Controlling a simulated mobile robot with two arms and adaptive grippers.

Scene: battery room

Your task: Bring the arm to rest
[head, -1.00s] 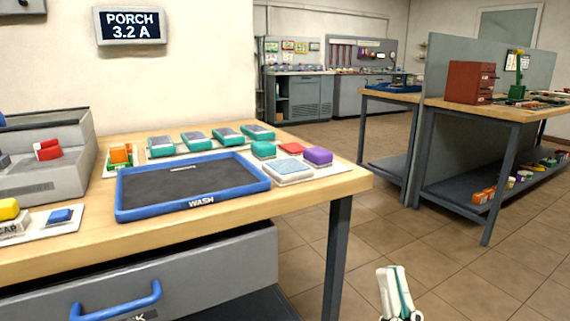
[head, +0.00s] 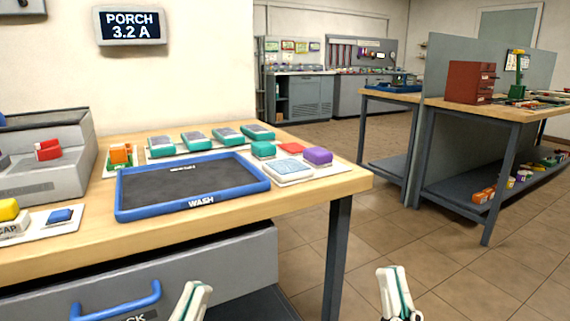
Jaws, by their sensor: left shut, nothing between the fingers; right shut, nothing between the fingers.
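My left gripper (head: 190,299) shows at the bottom edge, in front of the drawer face and below the table top. It is shut and empty, pointing up. My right gripper (head: 393,290) stands upright at the bottom, right of the table leg and over the tiled floor. It is also shut and empty. Neither gripper touches anything that I can see. The rest of both arms is out of the picture.
The wooden table (head: 330,184) holds a blue-rimmed WASH tray (head: 262,185), several teal blocks and a purple block (head: 318,156). A drawer with a blue handle (head: 118,302) is below. A workbench (head: 500,112) stands at the right. Open floor (head: 440,235) lies between.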

